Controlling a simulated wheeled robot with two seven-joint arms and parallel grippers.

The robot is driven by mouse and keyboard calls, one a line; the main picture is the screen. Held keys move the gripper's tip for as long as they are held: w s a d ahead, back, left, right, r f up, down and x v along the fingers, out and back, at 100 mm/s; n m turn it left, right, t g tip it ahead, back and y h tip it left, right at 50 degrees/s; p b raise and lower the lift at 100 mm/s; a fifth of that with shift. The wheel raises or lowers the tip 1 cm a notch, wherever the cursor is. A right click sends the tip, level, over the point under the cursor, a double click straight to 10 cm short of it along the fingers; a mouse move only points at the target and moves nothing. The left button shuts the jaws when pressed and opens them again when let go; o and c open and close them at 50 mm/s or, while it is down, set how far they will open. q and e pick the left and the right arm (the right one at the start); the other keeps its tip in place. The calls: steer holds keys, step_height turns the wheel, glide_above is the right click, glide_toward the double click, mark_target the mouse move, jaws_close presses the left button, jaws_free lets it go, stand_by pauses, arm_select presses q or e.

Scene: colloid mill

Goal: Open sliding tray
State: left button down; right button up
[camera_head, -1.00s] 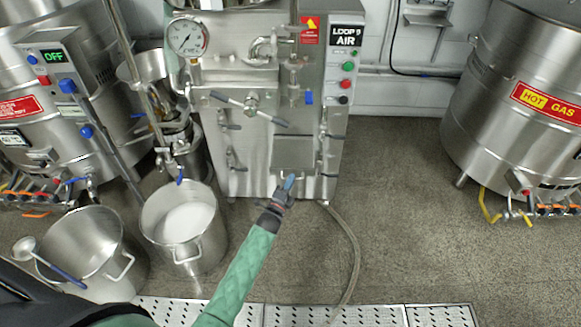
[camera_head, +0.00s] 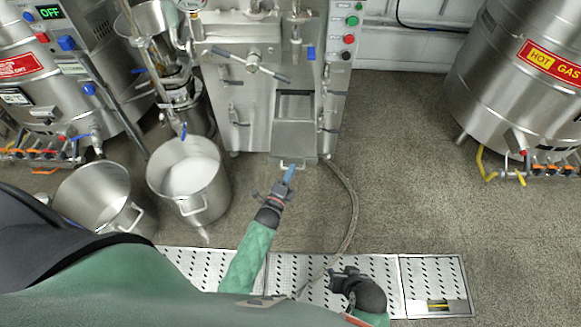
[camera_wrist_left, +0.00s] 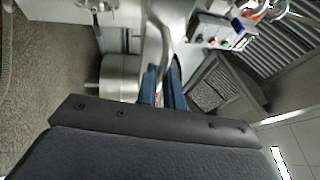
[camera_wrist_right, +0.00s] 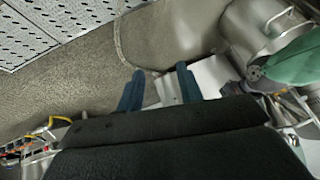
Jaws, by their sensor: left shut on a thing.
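The sliding tray (camera_head: 293,137) is a steel box low on the front of the mill cabinet. It sticks out toward me, with a dark opening (camera_head: 296,104) behind it. Its bar handle (camera_head: 284,166) is at the front edge. My left gripper (camera_head: 290,172) is shut on this handle; in the left wrist view its blue fingers (camera_wrist_left: 162,88) close around a metal bar. My right gripper (camera_head: 343,275) is low in the head view, away from the tray. Its two blue fingers (camera_wrist_right: 159,86) stand apart with nothing between them in the right wrist view.
Two steel pots (camera_head: 187,178) stand on the floor left of the tray. A hose (camera_head: 352,205) runs from the cabinet along the floor to its right. A large tank (camera_head: 515,95) stands far right. Perforated drain plates (camera_head: 435,280) line the floor nearest me. Floor between is clear.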

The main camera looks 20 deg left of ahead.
arm_select(q)
steer(key=c, duration=1.5)
jaws_free()
steer(key=shift+c, duration=0.2)
